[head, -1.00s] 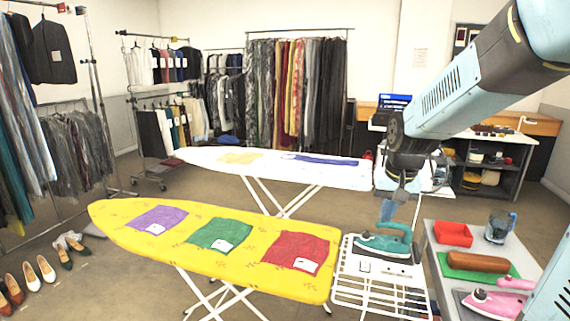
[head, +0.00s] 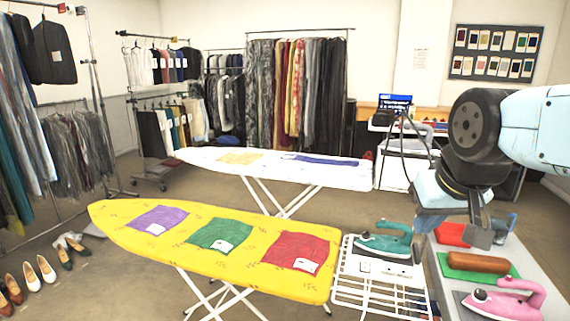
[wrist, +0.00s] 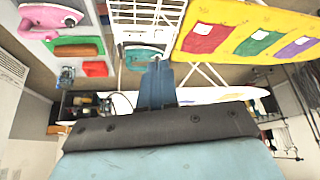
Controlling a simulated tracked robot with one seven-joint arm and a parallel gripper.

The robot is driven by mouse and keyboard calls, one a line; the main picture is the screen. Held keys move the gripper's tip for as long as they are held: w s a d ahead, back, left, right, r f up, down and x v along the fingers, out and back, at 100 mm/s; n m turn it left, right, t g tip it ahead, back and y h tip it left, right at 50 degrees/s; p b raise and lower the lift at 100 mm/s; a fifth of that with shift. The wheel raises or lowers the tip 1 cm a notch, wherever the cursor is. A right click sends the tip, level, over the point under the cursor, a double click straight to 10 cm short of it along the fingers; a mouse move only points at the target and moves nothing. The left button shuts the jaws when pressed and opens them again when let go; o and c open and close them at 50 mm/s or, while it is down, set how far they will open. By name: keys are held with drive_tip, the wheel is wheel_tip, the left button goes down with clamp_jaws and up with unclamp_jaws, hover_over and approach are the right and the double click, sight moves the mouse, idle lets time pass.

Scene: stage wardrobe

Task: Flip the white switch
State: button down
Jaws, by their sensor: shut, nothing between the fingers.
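A small white plate with a dark mark, which may be the white switch (head: 364,267), sits on the white wire rack (head: 350,293) at the right end of the yellow ironing board. Its setting is too small to read. A pale panel with dark marks (head: 397,271) lies just right of it. A teal iron (head: 384,243) rests on the rack behind both; it also shows in the wrist view (wrist: 141,58).
The grey side table (head: 437,276) holds a red tray (head: 450,234), a brown roll (head: 477,264) on a green mat, and a pink iron (head: 507,300). The yellow ironing board (head: 120,222) carries several cloths. A white ironing board (head: 340,176) stands behind.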

drive_tip(key=shift+w, duration=0.1)
idle(0.4)
drive_tip(key=n+g, duration=0.6)
drive_tip(key=n, duration=0.8)
hover_over(366, 262)
wheel_tip(366, 262, down, 19)
drive_tip(key=shift+r, duration=0.1)
wheel_tip(366, 262, down, 14)
